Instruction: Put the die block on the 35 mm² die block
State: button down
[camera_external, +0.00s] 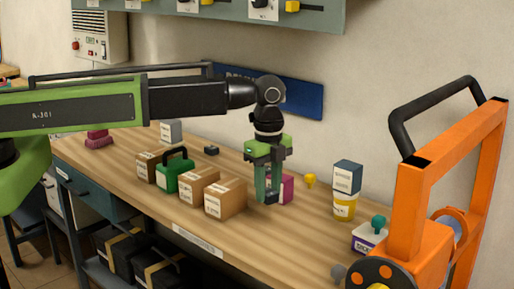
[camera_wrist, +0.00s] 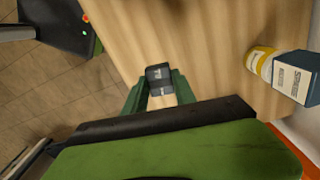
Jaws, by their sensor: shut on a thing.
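My gripper (camera_external: 268,195) points down over the middle of the wooden bench, with its green fingertips low near the bench top. In the wrist view, my gripper (camera_wrist: 158,92) is shut on a small dark grey die block (camera_wrist: 159,76) with pale markings too small to read. In the external view the held block is mostly hidden by the fingers. Another small dark block (camera_external: 211,150) stands on the bench further back, left of my gripper. Its label cannot be read, so I cannot tell whether it is the 35 mm² die block.
Cardboard boxes (camera_external: 225,197) and a green case (camera_external: 175,172) stand left of my gripper. A magenta box (camera_external: 287,188) is close behind it. A yellow tin (camera_external: 344,207) with a blue-and-white box (camera_external: 347,177) on top stands right, before an orange frame (camera_external: 424,220).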

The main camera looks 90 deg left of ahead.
jog(key=shift+n, duration=0.6)
jog(key=w+a, duration=0.1)
jog(key=a, duration=0.6)
jog(key=w+a+r+p, duration=0.1)
jog(key=w+a, duration=0.1)
jog(key=a, duration=0.6)
jog(key=w+a+r+p, duration=0.1)
jog(key=a, duration=0.7)
jog(key=shift+w+a+r, duration=0.2)
jog(key=shift+w, duration=0.1)
jog(key=s+a, duration=0.2)
jog(key=a, duration=0.1)
jog(key=b, duration=0.7)
send_over(267, 168)
jog(key=d, duration=0.1)
jog(key=shift+n, duration=0.3)
notch_tip(267, 168, down, 7)
jog(key=shift+w+r, duration=0.1)
jog(key=shift+r, duration=0.05)
jog(key=shift+a, duration=0.5)
notch_tip(267, 168, down, 5)
jog(key=b, duration=0.4)
jog(key=shift+r, duration=0.2)
jog(key=shift+d+r, duration=0.1)
jog(key=shift+r, duration=0.2)
jog(key=shift+f, duration=0.3)
jog(key=c, duration=1)
grip_release()
jog(key=shift+r, duration=0.1)
